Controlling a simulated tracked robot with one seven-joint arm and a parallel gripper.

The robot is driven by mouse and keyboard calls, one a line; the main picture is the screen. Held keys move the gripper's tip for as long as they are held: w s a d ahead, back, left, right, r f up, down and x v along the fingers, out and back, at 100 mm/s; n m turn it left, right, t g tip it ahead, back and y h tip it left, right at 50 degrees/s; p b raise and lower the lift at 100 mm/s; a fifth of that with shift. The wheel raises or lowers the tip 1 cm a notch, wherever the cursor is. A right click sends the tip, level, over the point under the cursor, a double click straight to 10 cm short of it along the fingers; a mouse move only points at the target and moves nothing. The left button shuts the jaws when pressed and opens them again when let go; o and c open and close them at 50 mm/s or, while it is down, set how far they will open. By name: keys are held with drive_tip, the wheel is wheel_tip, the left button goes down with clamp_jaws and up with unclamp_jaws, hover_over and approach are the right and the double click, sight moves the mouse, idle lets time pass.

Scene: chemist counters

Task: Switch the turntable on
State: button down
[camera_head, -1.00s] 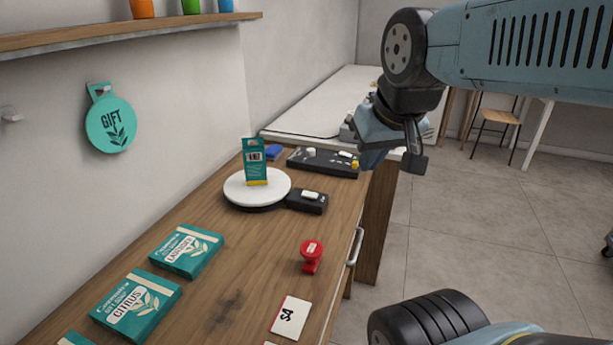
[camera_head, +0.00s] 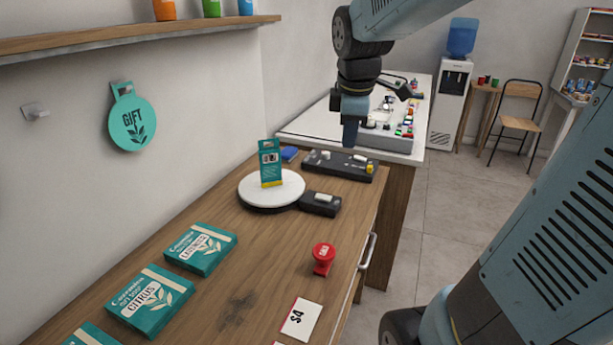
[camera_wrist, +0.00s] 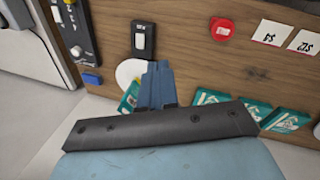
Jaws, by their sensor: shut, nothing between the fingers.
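The turntable is a round white disc (camera_head: 288,190) on a dark base on the wooden counter. A teal and yellow box (camera_head: 270,164) stands upright on it. A black switch box (camera_head: 320,204) with a white rocker juts from its right side; it also shows in the wrist view (camera_wrist: 143,40). My gripper (camera_head: 350,138) is shut and empty, pointing down above the back of the counter, behind and above the switch box. In the wrist view my gripper (camera_wrist: 158,80) covers part of the disc (camera_wrist: 128,72). I cannot read the switch's setting.
A black control strip (camera_head: 340,166) with a yellow knob lies behind the turntable. A red stamp (camera_head: 323,258), price cards (camera_head: 301,319) and teal boxes (camera_head: 200,248) lie nearer.

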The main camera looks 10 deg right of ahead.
drive_tip(key=w+f+n+g, duration=0.1)
drive_tip(key=w+f+n, duration=0.2)
drive_tip(key=w+n, duration=0.35)
drive_tip(key=n+g, duration=0.2)
drive_tip(key=n, duration=0.6)
hover_over(328, 197)
wheel_tip(328, 197, down, 6)
drive_tip(key=shift+a+y, duration=0.1)
drive_tip(key=shift+y, duration=0.2)
wheel_tip(328, 197, down, 14)
drive_tip(key=shift+a, duration=0.1)
drive_tip(key=shift+w+a+r, duration=0.1)
drive_tip(key=shift+w+a, duration=0.15)
drive_tip(key=shift+a, duration=0.05)
drive_tip(key=shift+w+a+r, duration=0.1)
drive_tip(key=shift+w+a, duration=0.05)
drive_tip(key=shift+a, duration=0.05)
